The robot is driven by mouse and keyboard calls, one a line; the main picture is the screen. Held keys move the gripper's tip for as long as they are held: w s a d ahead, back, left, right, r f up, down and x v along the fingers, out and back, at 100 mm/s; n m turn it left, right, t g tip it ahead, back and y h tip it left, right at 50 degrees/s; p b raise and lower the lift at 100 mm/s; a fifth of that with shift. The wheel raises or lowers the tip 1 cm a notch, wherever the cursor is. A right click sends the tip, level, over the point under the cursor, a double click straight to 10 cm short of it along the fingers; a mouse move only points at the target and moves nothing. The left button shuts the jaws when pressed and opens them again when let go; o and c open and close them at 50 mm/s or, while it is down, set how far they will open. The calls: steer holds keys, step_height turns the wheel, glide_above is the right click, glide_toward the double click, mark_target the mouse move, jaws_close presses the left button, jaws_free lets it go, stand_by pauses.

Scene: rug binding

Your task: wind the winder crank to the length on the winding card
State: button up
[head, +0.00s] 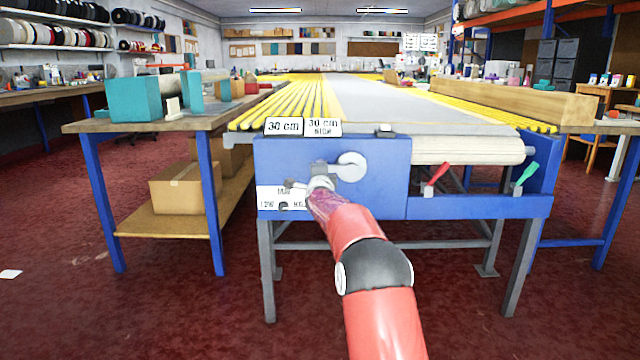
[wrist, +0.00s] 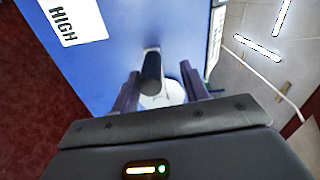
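The winder crank has a pale round hub (head: 351,166) on the blue front panel of the long table, with an arm reaching left toward my gripper (head: 319,184). In the wrist view, the crank's black handle (wrist: 152,72) stands between the two fingers of my gripper (wrist: 160,72). The fingers are apart, with a clear gap on the handle's right side, so it does not look clamped. The pale hub (wrist: 165,97) shows behind the fingers.
A dial plate (head: 270,198) marked LOW and HIGH sits below left of the crank, partly hidden by my arm. A red lever (head: 437,172) and a green lever (head: 527,173) are at right. A side table with teal blocks (head: 134,99) stands at left. Red floor is open in front.

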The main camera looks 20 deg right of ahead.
steer(key=b+v, duration=0.1)
steer(key=v, duration=0.3)
steer(key=shift+s+a, duration=0.2)
steer(key=shift+s, duration=0.05)
